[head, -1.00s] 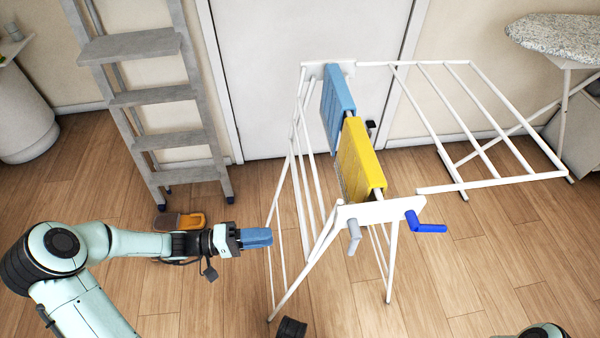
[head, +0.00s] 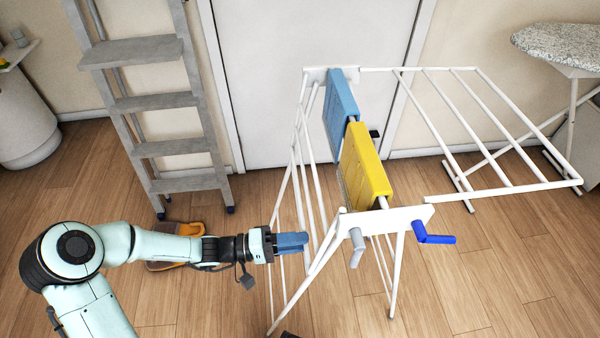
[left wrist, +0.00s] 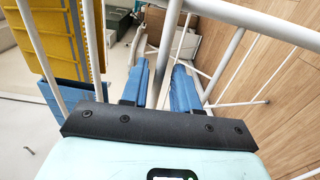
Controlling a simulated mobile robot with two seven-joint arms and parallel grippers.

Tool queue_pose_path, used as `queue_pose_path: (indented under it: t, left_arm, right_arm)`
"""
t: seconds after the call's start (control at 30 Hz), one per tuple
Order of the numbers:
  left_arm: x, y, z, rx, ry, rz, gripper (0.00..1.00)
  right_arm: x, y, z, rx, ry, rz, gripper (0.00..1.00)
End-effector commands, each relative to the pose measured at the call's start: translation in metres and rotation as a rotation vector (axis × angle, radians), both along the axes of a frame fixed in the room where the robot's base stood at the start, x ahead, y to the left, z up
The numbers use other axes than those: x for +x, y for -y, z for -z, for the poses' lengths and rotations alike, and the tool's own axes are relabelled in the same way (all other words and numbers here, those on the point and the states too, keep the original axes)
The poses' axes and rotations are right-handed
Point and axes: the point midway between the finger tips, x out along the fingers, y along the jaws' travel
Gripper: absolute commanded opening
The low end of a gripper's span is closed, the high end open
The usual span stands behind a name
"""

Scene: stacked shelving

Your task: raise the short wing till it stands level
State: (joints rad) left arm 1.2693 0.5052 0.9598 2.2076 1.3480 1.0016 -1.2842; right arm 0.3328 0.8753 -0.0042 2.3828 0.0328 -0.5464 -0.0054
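The white drying rack (head: 408,218) stands right of centre in the head view. Its short wing (head: 298,180) hangs steeply down on the left side. The other wing (head: 490,128) sticks out to the right, about level. My left gripper (head: 298,242), with blue fingers, is at the lower part of the hanging wing. In the left wrist view the fingers (left wrist: 161,75) are apart, with a pale bar between them; I cannot tell whether they touch it. A grey handle (head: 357,248) and a blue handle (head: 433,239) are on the rack's near end. My right gripper is not in view.
A blue cloth (head: 341,100) and a yellow cloth (head: 363,165) hang on the rack's top. A grey stepladder (head: 150,102) stands at the back left, with an orange object (head: 170,262) on the floor before it. An ironing board (head: 560,45) is at the back right.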

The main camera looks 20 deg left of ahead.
Motion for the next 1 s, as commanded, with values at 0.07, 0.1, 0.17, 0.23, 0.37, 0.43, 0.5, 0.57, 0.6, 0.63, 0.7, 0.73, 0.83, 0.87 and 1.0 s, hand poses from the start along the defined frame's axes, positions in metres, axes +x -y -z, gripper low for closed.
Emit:
queue_pose_path:
  t: [0.07,0.1,0.17,0.23,0.37,0.43,0.5,0.57,0.6,0.63,0.7,0.73,0.83,0.87,1.0]
  left_arm:
    - [0.001,0.001,0.0,0.0,0.0,0.0,0.3]
    - [0.001,0.001,0.0,0.0,0.0,0.0,0.3]
    - [0.001,0.001,0.0,0.0,0.0,0.0,0.3]
    - [0.001,0.001,0.0,0.0,0.0,0.0,0.3]
    - [0.001,0.001,0.0,0.0,0.0,0.0,0.04]
    - [0.001,0.001,0.0,0.0,0.0,0.0,0.0]
    - [0.001,0.001,0.0,0.0,0.0,0.0,0.0]
    - [0.001,0.001,0.0,0.0,0.0,0.0,0.0]
    - [0.0,0.0,-0.001,0.0,0.0,-0.001,0.0]
    - [0.0,-0.001,-0.001,0.0,0.0,-0.001,0.0]
    - [-0.002,-0.004,-0.003,0.0,0.0,-0.002,0.0]
    - [-0.003,-0.006,-0.004,-0.001,0.001,-0.002,0.0]
    - [-0.006,-0.011,-0.006,-0.001,0.001,-0.001,0.01]
    - [-0.007,-0.012,-0.006,-0.002,0.001,-0.001,0.01]
    - [-0.012,-0.019,-0.009,-0.002,0.001,0.0,0.01]
  right_arm:
    - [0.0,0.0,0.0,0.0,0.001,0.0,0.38]
    - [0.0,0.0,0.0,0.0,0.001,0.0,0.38]
    - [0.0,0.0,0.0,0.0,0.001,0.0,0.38]
    - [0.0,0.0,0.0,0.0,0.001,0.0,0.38]
    - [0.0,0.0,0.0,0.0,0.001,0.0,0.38]
    - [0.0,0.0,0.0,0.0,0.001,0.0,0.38]
    - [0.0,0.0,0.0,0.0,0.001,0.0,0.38]
    - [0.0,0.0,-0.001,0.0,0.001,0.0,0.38]
    - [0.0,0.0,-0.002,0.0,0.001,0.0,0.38]
    - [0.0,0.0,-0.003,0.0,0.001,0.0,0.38]
    - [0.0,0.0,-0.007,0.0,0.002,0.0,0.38]
    - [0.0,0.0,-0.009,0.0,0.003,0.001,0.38]
    - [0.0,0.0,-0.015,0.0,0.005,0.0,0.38]
    - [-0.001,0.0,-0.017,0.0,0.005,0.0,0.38]
    - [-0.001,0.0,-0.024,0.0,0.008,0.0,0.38]
